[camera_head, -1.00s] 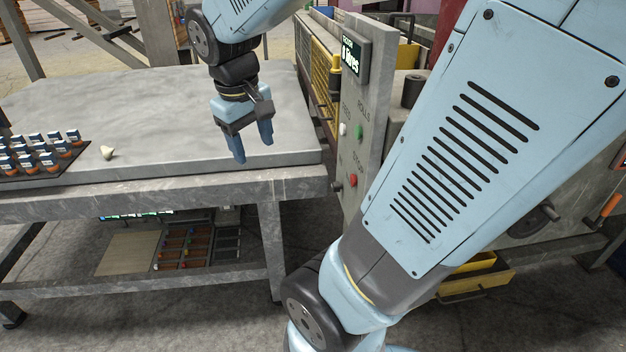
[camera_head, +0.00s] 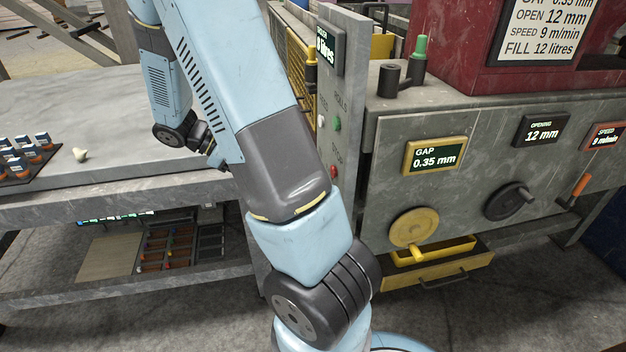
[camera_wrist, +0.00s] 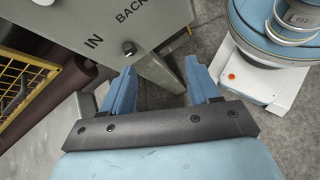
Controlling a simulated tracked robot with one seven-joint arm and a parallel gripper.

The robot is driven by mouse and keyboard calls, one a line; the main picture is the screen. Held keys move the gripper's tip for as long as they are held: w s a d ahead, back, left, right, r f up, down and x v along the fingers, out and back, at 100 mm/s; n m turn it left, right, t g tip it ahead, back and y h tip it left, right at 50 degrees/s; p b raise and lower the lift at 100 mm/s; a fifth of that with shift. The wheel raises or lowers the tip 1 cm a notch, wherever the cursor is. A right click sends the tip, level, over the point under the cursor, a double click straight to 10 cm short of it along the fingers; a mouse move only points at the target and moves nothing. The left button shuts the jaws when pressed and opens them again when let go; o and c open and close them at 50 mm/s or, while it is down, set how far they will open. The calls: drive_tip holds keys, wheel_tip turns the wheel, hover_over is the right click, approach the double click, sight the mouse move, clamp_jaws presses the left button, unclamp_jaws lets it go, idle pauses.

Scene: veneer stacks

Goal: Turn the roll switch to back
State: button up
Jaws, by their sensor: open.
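The roll switch looks to be the small dark knob (camera_wrist: 129,47) on the grey panel in the wrist view, between the labels IN and BACK. Which way it points is too small to tell. My gripper (camera_wrist: 159,68) is open and empty, its two blue fingers pointing at the panel's lower part. The left fingertip is just below the knob in the picture; I see no grip on it. In the head view the upright panel (camera_head: 330,100) shows its edge with green and red buttons, but its lower part, and most of my gripper, are hidden behind my arm.
A grey table (camera_head: 120,175) with a tray of small blue-and-orange items (camera_head: 25,150) is at left. A machine with a GAP display (camera_head: 435,156) and a yellow handwheel (camera_head: 414,228) stands at right. A yellow mesh guard (camera_wrist: 22,85) is left of the panel in the wrist view.

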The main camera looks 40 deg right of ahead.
drive_tip(key=w+d+f+n+g+h, duration=0.1)
drive_tip(key=w+d+f+n+h, duration=0.15)
drive_tip(key=f, duration=0.35)
drive_tip(key=w+d+f+n+g+h, duration=0.1)
drive_tip(key=d+f+n+h, duration=0.25)
drive_tip(key=f, duration=0.25)
drive_tip(key=s+d+h, duration=0.1)
drive_tip(key=s+d, duration=0.6)
drive_tip(key=d, duration=0.4)
drive_tip(key=shift+f, duration=0.2)
drive_tip(key=shift+d, duration=0.1)
drive_tip(key=shift+c, duration=0.2)
drive_tip(key=c, duration=0.9)
drive_tip(key=shift+d, duration=0.2)
drive_tip(key=shift+c, duration=0.5)
drive_tip(key=shift+a+m, duration=0.15)
drive_tip(key=shift+m, duration=0.15)
